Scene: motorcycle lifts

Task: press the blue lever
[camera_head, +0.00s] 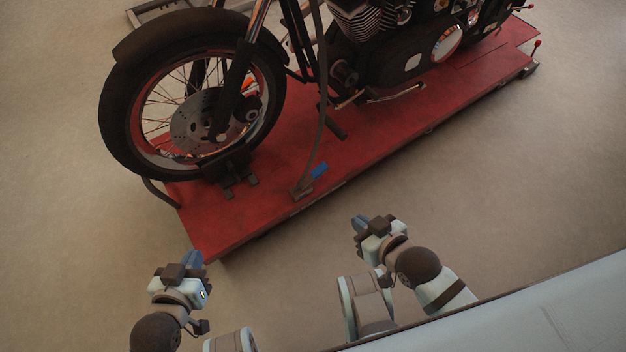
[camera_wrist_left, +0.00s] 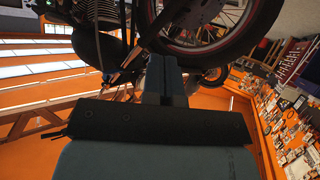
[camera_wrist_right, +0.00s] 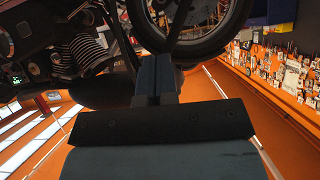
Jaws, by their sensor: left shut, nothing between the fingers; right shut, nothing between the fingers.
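The blue lever (camera_head: 319,171) is a small blue piece low on the red lift platform (camera_head: 368,143), beside the foot of a thin upright bar. My left gripper (camera_head: 194,258) is shut and empty, near the platform's front left corner and well apart from the lever. My right gripper (camera_head: 359,221) is shut and empty over the floor, in front of the platform and nearer the lever, not touching it. The left wrist view shows the closed left fingers (camera_wrist_left: 164,78). The right wrist view shows the closed right fingers (camera_wrist_right: 156,78). The lever is not discernible in either wrist view.
A motorcycle (camera_head: 405,45) stands on the red platform, its front wheel (camera_head: 121,103) at the left in a dark wheel holder (camera_head: 238,180). Small red-tipped levers (camera_head: 536,44) are at the far right end. Bare floor lies between my grippers and the platform.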

